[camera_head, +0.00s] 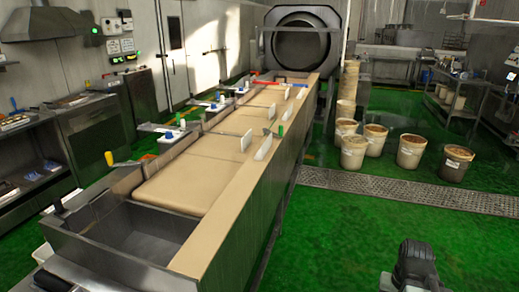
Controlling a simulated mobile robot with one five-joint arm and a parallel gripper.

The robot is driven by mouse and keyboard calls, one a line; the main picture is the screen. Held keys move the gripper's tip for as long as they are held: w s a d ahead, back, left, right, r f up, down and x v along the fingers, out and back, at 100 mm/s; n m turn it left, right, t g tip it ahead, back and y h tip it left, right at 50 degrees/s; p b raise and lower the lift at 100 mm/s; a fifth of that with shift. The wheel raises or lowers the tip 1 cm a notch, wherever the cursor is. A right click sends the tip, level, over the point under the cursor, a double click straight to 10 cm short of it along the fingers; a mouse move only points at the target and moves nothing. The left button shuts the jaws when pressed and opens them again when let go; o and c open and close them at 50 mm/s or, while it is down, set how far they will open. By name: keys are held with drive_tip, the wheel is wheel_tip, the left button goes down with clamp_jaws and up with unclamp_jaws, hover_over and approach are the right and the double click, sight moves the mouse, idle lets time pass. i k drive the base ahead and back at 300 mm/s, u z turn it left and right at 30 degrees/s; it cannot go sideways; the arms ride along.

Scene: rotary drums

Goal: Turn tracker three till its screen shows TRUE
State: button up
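I cannot pick out a tracker marked three, and no screen reading TRUE is legible. A large grey rotary drum (300,48) with a round dark opening stands at the back centre. A dark grey part of my arm (415,266) shows at the bottom right, far from the wall boxes. I cannot make out its fingertips or anything held.
A long tan-topped conveyor line (222,225) with a metal trough (150,232) runs from front left to the drum. White tubs (411,151) stand on the green floor at right. A drain grate (420,191) crosses the floor. Open floor lies right of the line.

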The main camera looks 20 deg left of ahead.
sight(169, 135)
drive_tip(key=i, duration=3.55)
drive_tip(key=u, duration=1.65)
